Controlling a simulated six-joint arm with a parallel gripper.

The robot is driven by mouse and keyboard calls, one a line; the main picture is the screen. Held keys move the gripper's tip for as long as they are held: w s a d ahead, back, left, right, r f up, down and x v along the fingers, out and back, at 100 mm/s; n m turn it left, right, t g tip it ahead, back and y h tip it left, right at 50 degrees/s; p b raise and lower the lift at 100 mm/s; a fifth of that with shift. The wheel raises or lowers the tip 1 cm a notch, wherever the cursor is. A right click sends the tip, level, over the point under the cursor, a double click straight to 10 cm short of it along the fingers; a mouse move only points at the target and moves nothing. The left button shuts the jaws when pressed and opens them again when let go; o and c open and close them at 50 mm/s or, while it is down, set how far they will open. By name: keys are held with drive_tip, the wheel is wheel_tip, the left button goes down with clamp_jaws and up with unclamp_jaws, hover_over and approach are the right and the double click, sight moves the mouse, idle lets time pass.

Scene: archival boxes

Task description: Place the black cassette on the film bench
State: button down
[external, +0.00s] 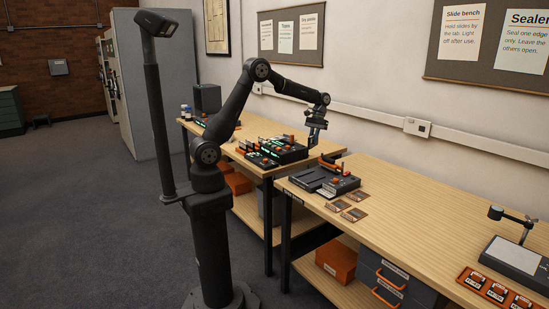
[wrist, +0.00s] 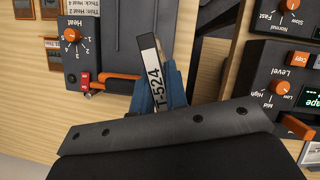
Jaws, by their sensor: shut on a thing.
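My gripper (external: 316,132) hangs over the gap between two wooden benches in the external view. In the wrist view its blue fingers (wrist: 161,88) are shut on the black cassette (wrist: 153,65), seen edge-on with a white label reading T-524. The fingers hide part of the cassette, and it is too small to make out clearly in the external view. I cannot tell which surface is the film bench; no readable label in view names it.
A heat sealer (external: 325,179) with an orange lever stands on the near bench (external: 420,215); it also shows in the wrist view (wrist: 72,60). Decks with knobs (external: 277,152) stand on the far bench. Film pouches (external: 354,214) lie beside the sealer. A light box (external: 515,258) is at right.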

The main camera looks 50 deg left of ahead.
drive_tip(key=w+d+n+t+h, duration=0.3)
drive_tip(key=d+n, duration=0.5)
drive_tip(key=d, duration=1.7)
drive_tip(key=s+d+n+t, duration=0.1)
drive_tip(key=s+d+n, duration=0.15)
drive_tip(key=d, duration=0.75)
drive_tip(key=s+d+n, duration=0.2)
drive_tip(key=d+n, duration=0.2)
drive_tip(key=d, duration=0.7)
drive_tip(key=shift+m, duration=0.25)
drive_tip(key=f, duration=0.4)
drive_tip(key=shift+w+a+f, duration=0.1)
drive_tip(key=shift+a+f, duration=0.1)
drive_tip(key=shift+a, duration=0.05)
drive_tip(key=w+a+f, duration=0.1)
drive_tip(key=w+f, duration=0.1)
drive_tip(key=w, duration=0.1)
drive_tip(key=w+a+f, duration=0.1)
drive_tip(key=w+f, duration=0.1)
drive_tip(key=w, duration=0.2)
drive_tip(key=w+a+f, duration=0.2)
drive_tip(key=w, duration=0.1)
drive_tip(key=shift+w+f, duration=0.25)
drive_tip(key=shift+f, duration=0.15)
drive_tip(key=f, duration=0.3)
drive_tip(key=shift+w+a+f, duration=0.1)
drive_tip(key=shift+w, duration=0.15)
drive_tip(key=shift+f, duration=0.3)
